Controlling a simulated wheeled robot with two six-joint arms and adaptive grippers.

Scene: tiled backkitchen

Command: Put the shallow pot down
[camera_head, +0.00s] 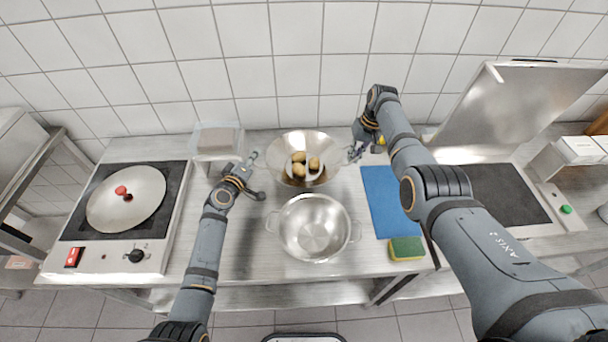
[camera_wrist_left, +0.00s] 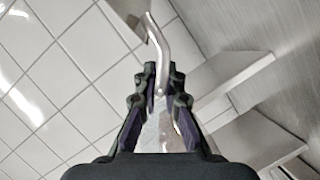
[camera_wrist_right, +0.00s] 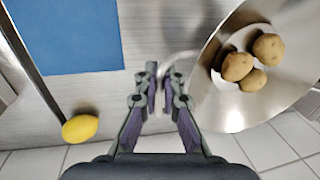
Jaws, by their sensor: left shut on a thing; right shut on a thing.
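The shallow pot (camera_head: 275,170) is a wide steel pan behind the middle of the counter, with 3 potatoes (camera_head: 299,157) in it. It appears level. My left gripper (camera_head: 252,160) is shut on its left handle, a bent metal loop (camera_wrist_left: 168,55) in the left wrist view. My right gripper (camera_head: 358,152) is shut on its right side handle. In the right wrist view, the right gripper (camera_wrist_right: 165,85) has the pot (camera_wrist_right: 208,98) and potatoes on its right. The gap between the pot's base and the counter is hidden.
A steel bowl with two handles (camera_head: 313,228) stands in front. A blue board (camera_head: 383,200), a sponge (camera_head: 405,248) and a lemon (camera_wrist_right: 80,128) are to the right. A hob with a round lid (camera_head: 125,205) is left; a clear box (camera_head: 216,140) stands behind my left gripper.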

